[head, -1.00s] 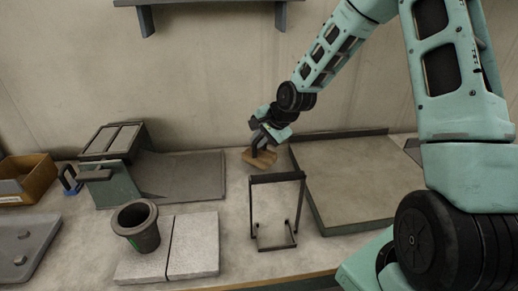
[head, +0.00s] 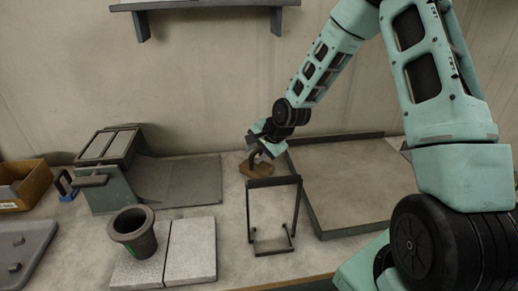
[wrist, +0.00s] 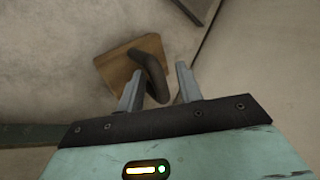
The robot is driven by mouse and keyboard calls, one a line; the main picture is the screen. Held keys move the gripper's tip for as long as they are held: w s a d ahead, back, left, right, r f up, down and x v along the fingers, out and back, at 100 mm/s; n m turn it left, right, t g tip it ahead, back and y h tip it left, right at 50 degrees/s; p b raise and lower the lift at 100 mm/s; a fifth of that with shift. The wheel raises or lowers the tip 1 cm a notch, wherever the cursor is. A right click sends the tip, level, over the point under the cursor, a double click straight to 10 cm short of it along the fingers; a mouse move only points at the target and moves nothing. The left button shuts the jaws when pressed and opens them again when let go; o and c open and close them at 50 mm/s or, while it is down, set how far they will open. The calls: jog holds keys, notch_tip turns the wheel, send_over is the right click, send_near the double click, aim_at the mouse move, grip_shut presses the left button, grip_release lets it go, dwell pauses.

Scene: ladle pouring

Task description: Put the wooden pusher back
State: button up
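The wooden pusher is a brown wooden block (head: 257,171) with a dark curved handle. It rests on the worktop near the back wall, left of the large slab. The wrist view shows its block (wrist: 118,68) and the curved handle (wrist: 152,72). My gripper (head: 258,152) is above the pusher in the head view. In the wrist view my gripper (wrist: 158,84) is open, its two fingers apart. The end of the handle appears between them with gaps on both sides. I cannot tell how deep the handle lies between the fingers.
A dark wire stand (head: 273,184) stands just in front of the pusher. A raised slab (head: 350,185) lies to the right. A green-sided box (head: 112,175) and flat plate (head: 180,182) are left. A dark crucible (head: 133,231) stands on pale tiles (head: 192,250).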

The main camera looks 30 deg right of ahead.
jog(key=p+v, duration=0.1)
jog(key=v, duration=1.1)
jog(key=shift+r, duration=0.1)
